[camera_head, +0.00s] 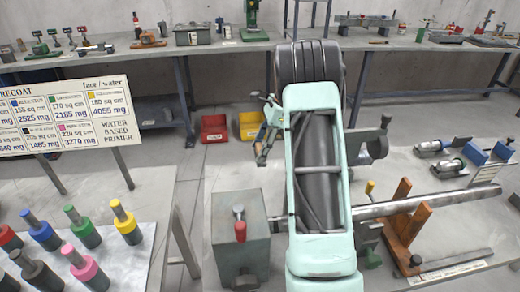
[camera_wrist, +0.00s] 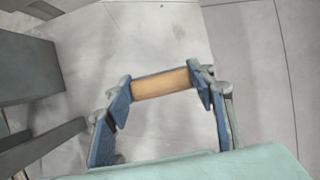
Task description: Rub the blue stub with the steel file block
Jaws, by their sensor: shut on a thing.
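Red, green (camera_head: 82,228), yellow (camera_head: 126,224), black and pink (camera_head: 86,265) stubs surround the blue one. A sign (camera_head: 66,116) on posts stands behind them. Red (camera_head: 214,128) and yellow bins sit on the floor.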

